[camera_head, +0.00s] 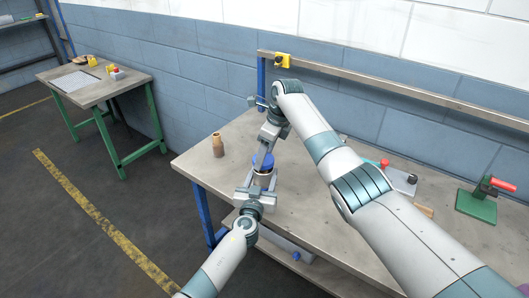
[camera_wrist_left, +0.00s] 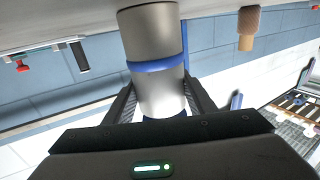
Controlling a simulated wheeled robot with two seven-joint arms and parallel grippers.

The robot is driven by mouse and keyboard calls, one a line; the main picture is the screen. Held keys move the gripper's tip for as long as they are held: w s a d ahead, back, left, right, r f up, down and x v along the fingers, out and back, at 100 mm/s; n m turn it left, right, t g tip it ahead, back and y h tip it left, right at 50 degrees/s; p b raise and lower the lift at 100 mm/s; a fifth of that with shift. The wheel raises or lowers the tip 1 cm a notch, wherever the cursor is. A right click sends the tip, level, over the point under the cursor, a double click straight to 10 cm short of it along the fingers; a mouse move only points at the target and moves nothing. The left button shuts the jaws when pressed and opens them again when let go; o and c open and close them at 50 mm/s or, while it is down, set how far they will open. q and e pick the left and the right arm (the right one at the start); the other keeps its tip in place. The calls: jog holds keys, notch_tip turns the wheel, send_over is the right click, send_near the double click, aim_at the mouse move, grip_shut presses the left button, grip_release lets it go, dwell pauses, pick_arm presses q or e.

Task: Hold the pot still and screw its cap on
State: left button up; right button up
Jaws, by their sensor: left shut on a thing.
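The pot (camera_head: 264,178) is a metal cylinder standing upright on the workbench. In the left wrist view the pot (camera_wrist_left: 155,40) appears upside down, with a blue band around its middle. My left gripper (camera_head: 262,188) is shut on the pot's side, and its fingers (camera_wrist_left: 160,98) sit on either side of it. A blue cap (camera_head: 263,160) is at the top of the pot; whether it is seated or tilted is too small to tell. My right gripper (camera_head: 267,150) points down at the cap from above, its fingertips at or close to it. Its jaw opening is unclear.
A green base with a red-handled lever (camera_head: 486,200) and a grey device (camera_head: 401,181) are at the right. A metal rail (camera_head: 400,98) runs along the back.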

jog(key=shift+f, duration=0.3)
jog(key=shift+f, duration=0.55)
dwell(0.7)
pick_arm(q)
grip_shut()
pick_arm(e)
jog(key=m, duration=0.3)
jog(key=m+t, duration=0.1)
jog(key=shift+s+a+m+h, duration=0.15)
jog(key=shift+a+m+h, duration=0.15)
jog(key=shift+h, duration=0.1)
jog(key=shift+d+m+h, duration=0.15)
jog(key=shift+m+h, duration=0.15)
jog(key=shift+m, duration=0.8)
jog(key=o, duration=1.1)
jog(key=shift+r, duration=0.1)
